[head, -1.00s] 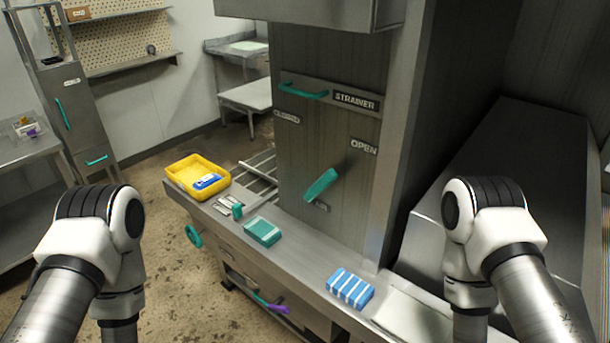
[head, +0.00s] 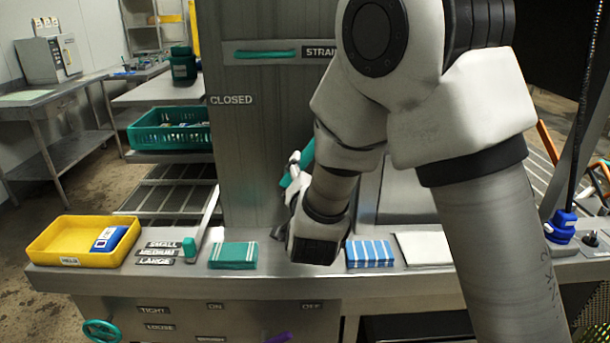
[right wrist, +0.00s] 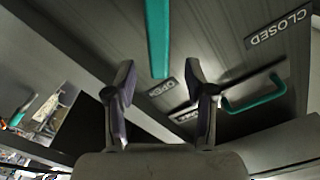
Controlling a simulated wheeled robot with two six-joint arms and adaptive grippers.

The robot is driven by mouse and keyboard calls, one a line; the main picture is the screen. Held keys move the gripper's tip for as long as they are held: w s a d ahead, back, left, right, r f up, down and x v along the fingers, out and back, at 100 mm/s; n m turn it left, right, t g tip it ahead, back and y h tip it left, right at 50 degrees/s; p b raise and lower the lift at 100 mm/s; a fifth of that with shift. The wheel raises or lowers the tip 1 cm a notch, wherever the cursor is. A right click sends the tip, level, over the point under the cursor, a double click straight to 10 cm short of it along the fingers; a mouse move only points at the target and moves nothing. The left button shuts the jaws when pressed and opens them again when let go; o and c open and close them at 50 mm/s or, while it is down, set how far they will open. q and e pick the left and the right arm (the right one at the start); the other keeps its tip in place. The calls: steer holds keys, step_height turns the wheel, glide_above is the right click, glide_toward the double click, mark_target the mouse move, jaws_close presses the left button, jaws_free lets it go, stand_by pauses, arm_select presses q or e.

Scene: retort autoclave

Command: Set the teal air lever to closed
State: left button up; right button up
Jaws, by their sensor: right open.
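The teal air lever (head: 307,152) is on the grey panel, leaning up and to the right, partly hidden by my right arm. In the right wrist view the lever (right wrist: 157,35) lies beyond the gap between my fingers. My right gripper (right wrist: 160,82) is open with nothing between its fingertips; contact with the lever cannot be seen. In the head view the right gripper (head: 294,168) is beside the lever's lower part. The CLOSED label (head: 231,99) is up and left of the lever. The OPEN label (right wrist: 161,87) shows in the wrist view. My left gripper is out of view.
A teal horizontal handle (head: 265,53) sits above, by the STRAINER label. On the ledge (head: 200,284) are a yellow tray (head: 62,257), a teal striped block (head: 233,256) and a blue striped block (head: 369,254). A teal basket (head: 168,138) stands left of the panel.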

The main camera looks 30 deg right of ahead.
mark_target(302, 163)
steer(key=p+x, duration=0.1)
steer(key=x, duration=0.6)
steer(key=shift+d, duration=0.15)
jaws_close()
